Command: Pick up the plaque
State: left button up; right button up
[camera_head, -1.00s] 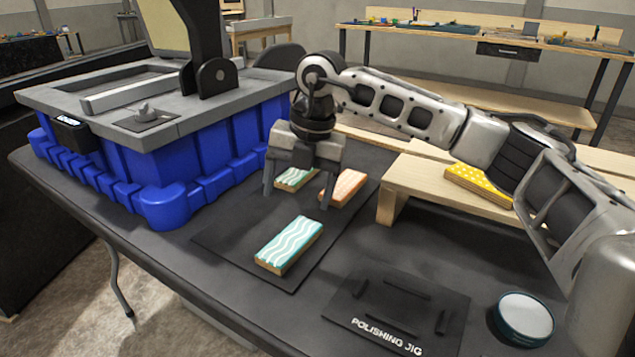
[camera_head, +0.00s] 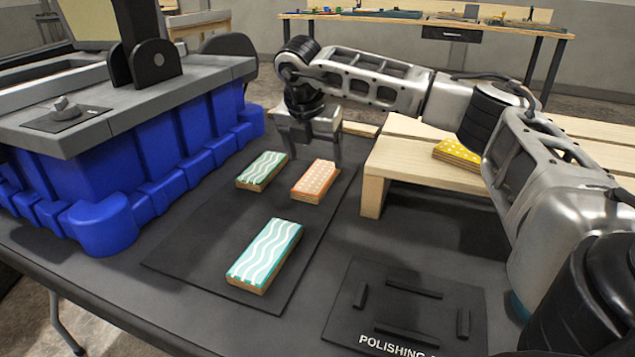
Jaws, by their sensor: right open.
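Several plaques show in the head view. A teal plaque with white waves (camera_head: 265,254) lies at the front of the dark mat (camera_head: 192,252). A smaller-looking teal wavy plaque (camera_head: 262,170) and an orange patterned plaque (camera_head: 314,181) lie farther back on the mat. A yellow dotted plaque (camera_head: 457,153) lies on the wooden platform (camera_head: 376,180), partly hidden by my right arm. My left gripper is not in view.
A blue console (camera_head: 150,150) with a grey top stands on the left of the table. The polishing jig (camera_head: 408,308) with raised bars lies empty at the front right. The wooden platform borders the right side.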

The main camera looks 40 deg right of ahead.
aim_at(318, 176)
jog(key=b+x, duration=0.1)
jog(key=x, duration=0.4)
jog(key=shift+f, duration=0.15)
jog(key=c, duration=1.1)
